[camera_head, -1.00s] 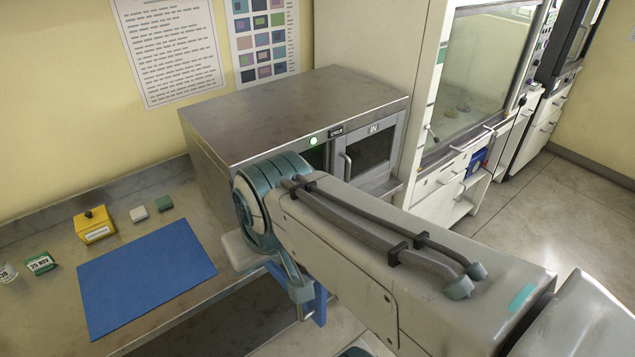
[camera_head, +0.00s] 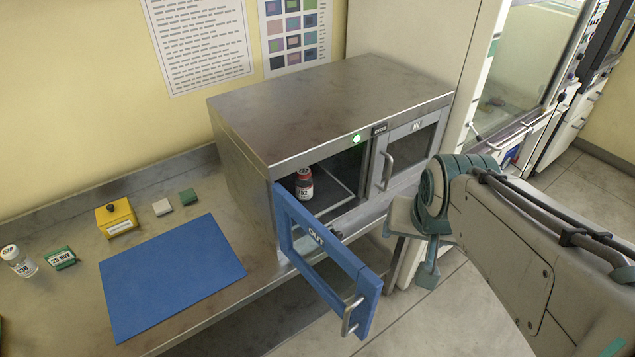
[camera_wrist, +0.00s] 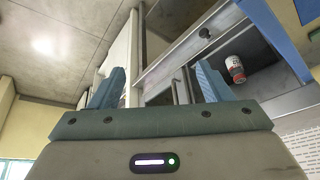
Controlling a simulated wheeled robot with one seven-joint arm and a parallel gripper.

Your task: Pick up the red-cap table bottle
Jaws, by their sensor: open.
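A small clear bottle (camera_head: 19,261) with a pale, marked top and a white label stands on the bench at the far left of the head view; I cannot make out a red cap on it. Another bottle (camera_head: 304,184), reddish with a white label, stands inside the incubator behind the open OUT door. It also shows in the wrist view (camera_wrist: 235,68), just right of the right finger. My gripper (camera_wrist: 157,78) is open, with nothing between its fingers.
The blue OUT door (camera_head: 325,256) swings out past the bench edge. The IN door (camera_head: 407,157) is shut. A blue mat (camera_head: 170,275) lies bare on the bench. A yellow box (camera_head: 117,220), a green 25 NOV block (camera_head: 61,258) and two small blocks are nearby.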

